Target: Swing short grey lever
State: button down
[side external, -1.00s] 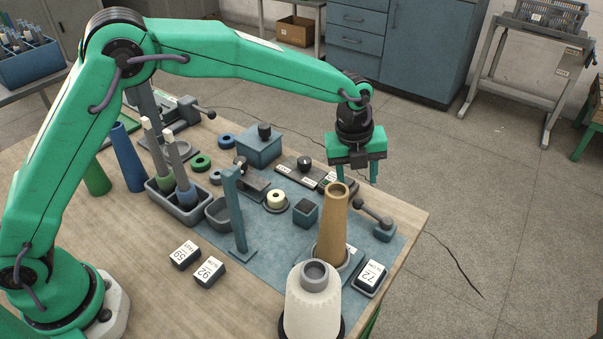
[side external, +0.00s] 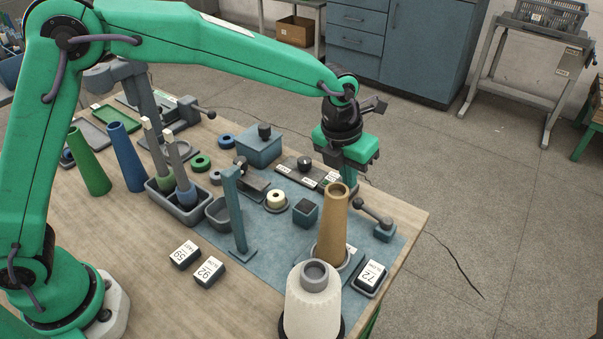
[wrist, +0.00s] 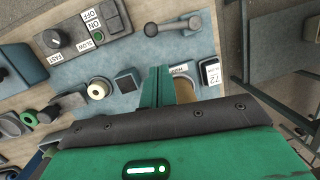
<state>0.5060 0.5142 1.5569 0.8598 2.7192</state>
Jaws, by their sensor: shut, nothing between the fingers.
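The short grey lever (side external: 373,213) has a round knob at its upper left end and sits on a small blue-grey block at the right end of the bench. In the wrist view the lever (wrist: 173,25) lies across the top, with its knob to the left. My gripper (side external: 351,190) is shut and empty, above the bench's back right edge and behind the tan cone. In the wrist view my gripper's fingertips (wrist: 159,70) are together, below the lever in the picture and apart from it.
A tall tan cone (side external: 332,230) and a white yarn cone (side external: 313,305) stand in front of my gripper. A dial and switch panel (side external: 308,172) lies to its left. A card marked 72 (side external: 372,273) is at the front right. Open floor lies beyond the bench's right edge.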

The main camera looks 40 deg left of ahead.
aim_at(371, 213)
jog(key=shift+s, duration=0.1)
jog(key=shift+f, duration=0.1)
jog(key=shift+w+a+x, duration=0.1)
jog(key=shift+a+x, duration=0.05)
jog(key=shift+x, duration=1.45)
jog(key=shift+w+a+x, duration=0.1)
jog(key=shift+w+x, duration=0.05)
jog(key=shift+x, duration=1.5)
jog(key=shift+w+a+x, duration=0.1)
jog(key=shift+a+x, duration=0.05)
jog(key=shift+x, duration=1.45)
